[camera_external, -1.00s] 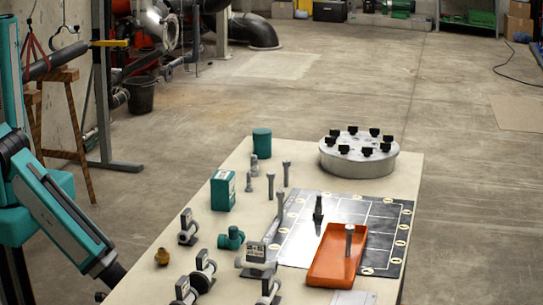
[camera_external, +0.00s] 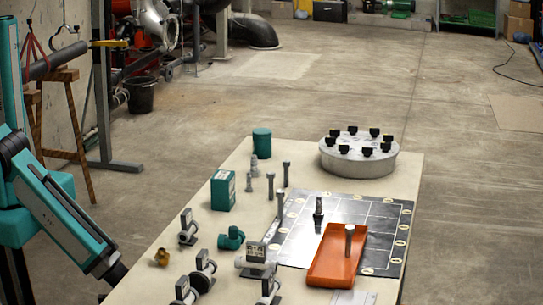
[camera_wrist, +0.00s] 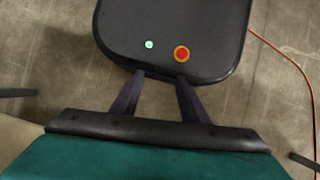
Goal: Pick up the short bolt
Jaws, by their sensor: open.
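Several grey bolts stand upright on the table in the external view. One bolt (camera_external: 271,186) and another (camera_external: 286,174) stand near the teal box, with a bolt (camera_external: 280,204) at the mat's left edge. A stubby stepped fitting or bolt (camera_external: 254,164) stands behind them. A dark bolt (camera_external: 319,207) is on the marked mat, and another (camera_external: 349,239) stands in the orange tray. I cannot tell surely which is the short bolt.
The orange tray (camera_external: 323,275) lies on the black-and-silver mat (camera_external: 376,212). A round flange (camera_external: 358,163) with black knobs stands at the back.

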